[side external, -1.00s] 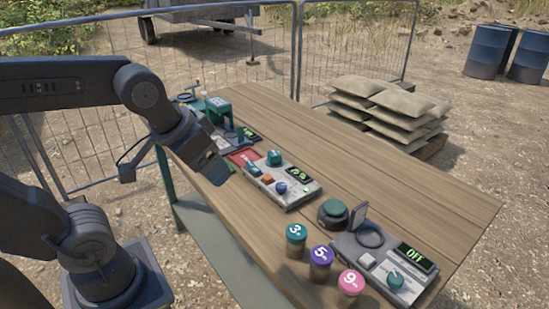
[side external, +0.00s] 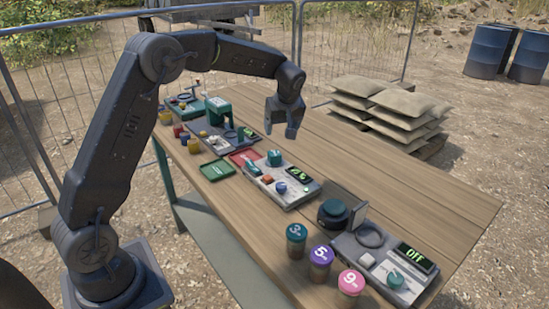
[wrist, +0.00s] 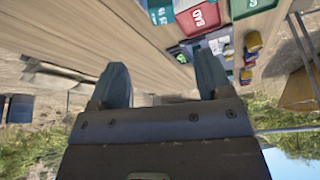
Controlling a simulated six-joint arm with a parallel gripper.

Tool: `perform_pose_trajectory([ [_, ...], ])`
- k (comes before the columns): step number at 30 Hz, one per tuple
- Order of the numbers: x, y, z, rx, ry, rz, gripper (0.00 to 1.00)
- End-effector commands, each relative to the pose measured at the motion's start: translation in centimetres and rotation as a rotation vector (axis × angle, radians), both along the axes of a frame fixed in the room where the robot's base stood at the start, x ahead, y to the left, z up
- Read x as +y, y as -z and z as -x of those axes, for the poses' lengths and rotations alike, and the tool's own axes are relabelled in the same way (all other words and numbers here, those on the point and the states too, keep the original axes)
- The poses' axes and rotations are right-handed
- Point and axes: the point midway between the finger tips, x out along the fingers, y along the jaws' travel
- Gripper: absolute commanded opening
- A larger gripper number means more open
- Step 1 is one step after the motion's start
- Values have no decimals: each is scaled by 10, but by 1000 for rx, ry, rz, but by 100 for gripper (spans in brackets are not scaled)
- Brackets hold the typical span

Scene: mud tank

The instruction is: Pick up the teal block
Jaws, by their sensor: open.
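A small teal block (side external: 274,158) sits on the back left part of a grey control box (side external: 300,196) at the middle of the table. My gripper (side external: 281,129) hangs above and behind it in the side external view, fingers pointing down, apart from the block. In the wrist view my gripper (wrist: 161,82) is open, with nothing between its two fingers. A teal piece with white marks (wrist: 160,12) shows at the top edge there; I cannot tell if it is the same block.
A red tray (side external: 240,157), marked BAD in the wrist view (wrist: 200,17), and a green tray (side external: 217,170) lie left of the box. A green press (side external: 218,108) stands behind them. Lidded jars (side external: 321,262) and another box (side external: 378,262) stand in front. The table's right side is clear.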

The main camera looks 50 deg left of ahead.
Motion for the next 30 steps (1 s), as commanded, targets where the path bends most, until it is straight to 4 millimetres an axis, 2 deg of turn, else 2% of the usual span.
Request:
perform_pose_trajectory([
  [5,9,19,-5,1,-19,-3,72],
  [12,26,62,-10,2,-18,-1,72],
  [15,31,75,-12,0,-17,-1,72],
  [23,38,92,-14,0,-16,-2,72],
  [30,53,123,-16,0,-17,-1,72],
])
